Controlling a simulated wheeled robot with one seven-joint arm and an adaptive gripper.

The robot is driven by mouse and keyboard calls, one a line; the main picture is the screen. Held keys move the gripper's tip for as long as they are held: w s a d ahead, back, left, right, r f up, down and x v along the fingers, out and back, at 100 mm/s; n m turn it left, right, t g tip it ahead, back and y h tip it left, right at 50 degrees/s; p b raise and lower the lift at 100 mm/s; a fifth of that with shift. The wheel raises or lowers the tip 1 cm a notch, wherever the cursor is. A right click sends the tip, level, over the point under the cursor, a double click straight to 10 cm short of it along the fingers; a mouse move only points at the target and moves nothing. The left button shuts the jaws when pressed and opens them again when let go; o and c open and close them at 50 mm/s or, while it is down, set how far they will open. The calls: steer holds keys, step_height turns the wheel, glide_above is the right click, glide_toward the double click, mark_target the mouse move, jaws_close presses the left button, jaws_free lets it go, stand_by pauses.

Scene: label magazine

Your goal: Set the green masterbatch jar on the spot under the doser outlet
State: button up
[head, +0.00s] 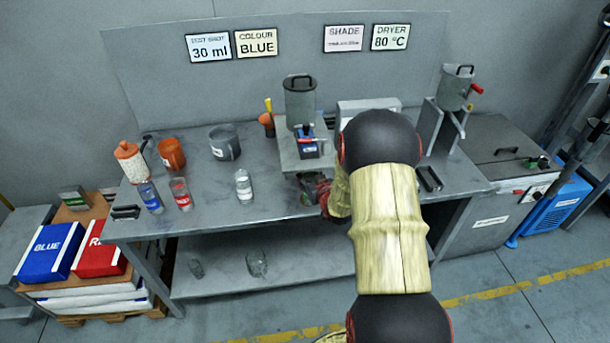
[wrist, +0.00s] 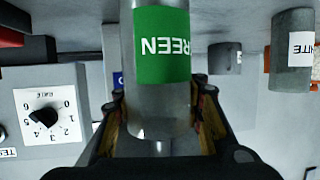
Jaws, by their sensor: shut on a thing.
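The green masterbatch jar (wrist: 161,60), a clear jar with a green label reading "REEN", fills the middle of the wrist view. My gripper (wrist: 158,118) is shut on it, with one finger on each side. In the head view my gripper (head: 318,190) is at the front of the doser, partly behind my arm; the jar is hard to make out there. The doser (head: 300,104), a grey hopper over a blue part, stands at the back middle of the table. The outlet and the spot under it are not clearly visible. I cannot tell whether the jar touches a surface.
On the table (head: 210,203) stand a blue-labelled jar (head: 150,197), a red-labelled jar (head: 181,194), a white-labelled jar (head: 243,185), an orange cup (head: 171,155) and a grey pot (head: 224,142). A control box with a dial (wrist: 45,115) is close at left in the wrist view.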

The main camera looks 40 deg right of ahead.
steer(key=shift+b+x, duration=0.45)
steer(key=shift+x, duration=0.6)
steer(key=shift+s, duration=0.15)
steer(key=shift+f, duration=0.1)
steer(key=o, duration=0.8)
steer(key=shift+f, duration=0.1)
steer(key=o, duration=0.7)
